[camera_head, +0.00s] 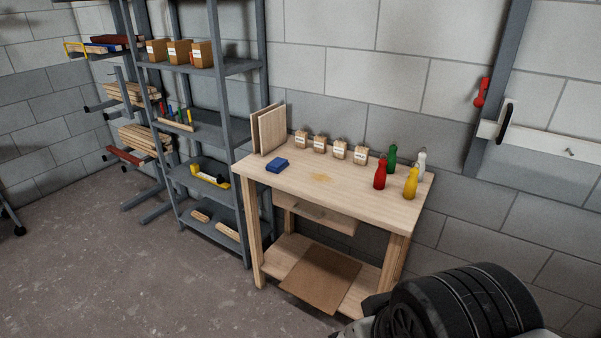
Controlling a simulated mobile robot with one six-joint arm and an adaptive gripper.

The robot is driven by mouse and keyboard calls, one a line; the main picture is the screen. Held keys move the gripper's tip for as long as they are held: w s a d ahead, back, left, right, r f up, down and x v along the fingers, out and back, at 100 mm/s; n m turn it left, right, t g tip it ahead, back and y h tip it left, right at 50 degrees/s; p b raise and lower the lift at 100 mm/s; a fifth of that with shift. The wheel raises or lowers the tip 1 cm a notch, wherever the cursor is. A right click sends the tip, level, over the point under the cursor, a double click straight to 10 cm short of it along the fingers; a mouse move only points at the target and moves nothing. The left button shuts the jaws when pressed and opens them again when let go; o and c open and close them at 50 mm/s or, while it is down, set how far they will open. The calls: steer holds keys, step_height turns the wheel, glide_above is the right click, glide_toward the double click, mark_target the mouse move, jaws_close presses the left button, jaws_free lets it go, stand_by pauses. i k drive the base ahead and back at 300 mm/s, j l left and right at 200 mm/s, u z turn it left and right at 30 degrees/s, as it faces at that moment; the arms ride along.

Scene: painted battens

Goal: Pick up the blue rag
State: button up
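The blue rag (277,165) is a small folded blue block of cloth. It lies on the left part of the wooden workbench top (330,196), near the front left edge. Its top and front faces show, and nothing covers it. My gripper does not show in the head view. A dark rounded part at the lower right seems to belong to my own body, well apart from the rag.
Upright boards (271,130) stand behind the rag. Several small labelled boxes (339,149) line the bench's back. Several bottles, including a red one (380,173), stand at its right. A grey shelf rack (213,122) adjoins the left. The floor in front is clear.

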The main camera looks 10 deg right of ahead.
mark_target(279, 164)
steer(key=i+j, duration=0.2)
steer(key=i, duration=0.35)
steer(key=i+j+z, duration=0.15)
steer(key=i, duration=0.35)
steer(key=i+j, duration=0.3)
steer(key=i, duration=0.2)
steer(key=i+j+z, duration=0.1)
steer(key=i+j, duration=0.15)
steer(key=i, duration=0.3)
steer(key=i+j+z, duration=0.1)
steer(key=i+j, duration=0.2)
steer(key=i, duration=0.2)
